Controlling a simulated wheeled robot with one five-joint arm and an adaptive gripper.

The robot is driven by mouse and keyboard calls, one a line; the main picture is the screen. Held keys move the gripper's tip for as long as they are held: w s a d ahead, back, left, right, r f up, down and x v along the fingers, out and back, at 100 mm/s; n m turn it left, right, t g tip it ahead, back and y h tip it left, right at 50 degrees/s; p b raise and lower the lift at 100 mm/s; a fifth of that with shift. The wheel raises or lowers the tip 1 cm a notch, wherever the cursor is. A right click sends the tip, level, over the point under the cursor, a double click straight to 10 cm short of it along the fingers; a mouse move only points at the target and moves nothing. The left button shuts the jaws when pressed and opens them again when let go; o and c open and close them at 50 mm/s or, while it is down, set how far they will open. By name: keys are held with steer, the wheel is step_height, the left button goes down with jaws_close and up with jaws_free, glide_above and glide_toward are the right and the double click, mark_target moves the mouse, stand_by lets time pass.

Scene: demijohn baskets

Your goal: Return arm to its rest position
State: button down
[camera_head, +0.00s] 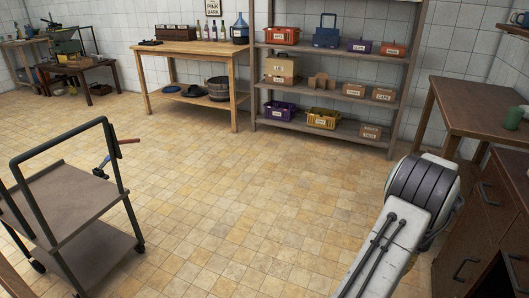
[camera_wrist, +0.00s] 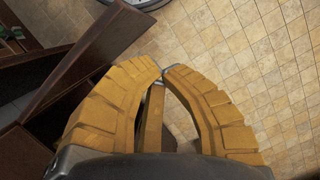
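My arm (camera_head: 395,235) rises at the lower right of the head view, a pale link with a dark ribbed joint at its top. My gripper is hidden in the head view. In the wrist view my gripper (camera_wrist: 162,71) has two curved yellow ribbed fingers whose tips come together, almost touching. I see no object held between the tips. Tiled floor lies beyond the fingers, and dark brown furniture (camera_wrist: 38,92) shows on their left.
A dark wooden cabinet (camera_head: 488,215) stands close to my arm on the right, beside a brown table (camera_head: 480,103). A grey trolley (camera_head: 70,200) stands at left. Shelves (camera_head: 335,95) and a wooden workbench (camera_head: 190,47) line the back. The middle floor is clear.

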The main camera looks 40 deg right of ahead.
steer(key=shift+d, duration=0.1)
steer(key=a+f, duration=0.2)
steer(key=a, duration=0.7)
steer(key=w+a+r+n+t+h+p, duration=0.1)
steer(key=w+a+r+n+p, duration=0.2)
steer(key=a+r, duration=0.6)
steer(key=w+a+r+n+t+h+p, duration=0.1)
steer(key=w+a+r+n+p, duration=0.2)
steer(key=w+a+r+n, duration=0.4)
steer(key=w+a+r+n+t+p, duration=0.1)
steer(key=w+a+r+n+p, duration=0.3)
steer(key=a+r+n, duration=0.3)
steer(key=w+a+r, duration=0.1)
steer(key=a+r, duration=0.3)
steer(key=a, duration=0.6)
steer(key=shift+t+h, duration=0.3)
steer(key=shift+h, duration=0.1)
